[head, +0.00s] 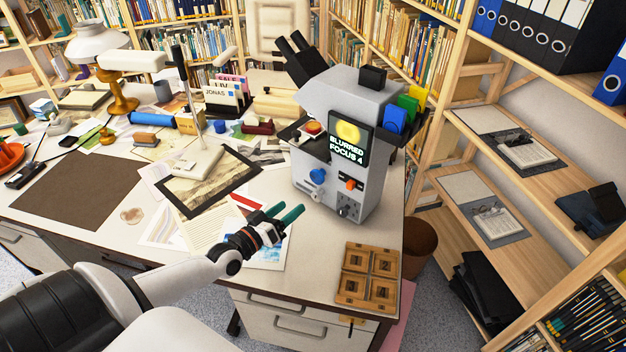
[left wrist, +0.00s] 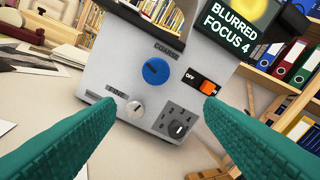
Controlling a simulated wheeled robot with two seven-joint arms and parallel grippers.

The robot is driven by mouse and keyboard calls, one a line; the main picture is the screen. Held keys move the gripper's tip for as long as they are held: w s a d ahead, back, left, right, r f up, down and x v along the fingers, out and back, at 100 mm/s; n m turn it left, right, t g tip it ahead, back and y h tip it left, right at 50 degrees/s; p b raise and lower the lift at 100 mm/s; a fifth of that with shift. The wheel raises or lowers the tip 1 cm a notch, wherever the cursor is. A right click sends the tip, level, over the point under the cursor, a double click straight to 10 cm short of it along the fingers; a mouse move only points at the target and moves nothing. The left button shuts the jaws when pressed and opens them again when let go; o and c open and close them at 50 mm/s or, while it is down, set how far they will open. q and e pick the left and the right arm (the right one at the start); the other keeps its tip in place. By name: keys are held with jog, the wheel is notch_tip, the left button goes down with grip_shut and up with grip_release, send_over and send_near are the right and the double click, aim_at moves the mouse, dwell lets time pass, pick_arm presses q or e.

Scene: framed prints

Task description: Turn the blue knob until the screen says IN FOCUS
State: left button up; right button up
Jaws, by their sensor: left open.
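The grey microscope-like device (head: 345,170) stands on the desk. Its screen (head: 349,144) reads BLURRED FOCUS 4, and the screen (left wrist: 240,25) reads the same in the left wrist view. The blue knob (head: 317,176) is on its front panel. In the left wrist view the blue knob (left wrist: 156,71), labelled COARSE, has a dark line across it. My left gripper (head: 284,211) has green fingers, is open and empty, and is in front of the panel, apart from the knob. In the left wrist view the fingers frame the panel from below. My right gripper is not in view.
Papers (head: 212,216) lie left of my gripper.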

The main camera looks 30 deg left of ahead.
aim_at(315, 178)
pick_arm(q)
jog(key=shift+t+y, duration=0.3)
jog(key=w, duration=1.2)
jog(key=shift+w+r+b, duration=0.1)
jog(key=shift+r+b, duration=0.2)
jog(key=shift+r, duration=0.1)
jog(key=shift+c, duration=0.5)
jog(key=c, duration=0.9)
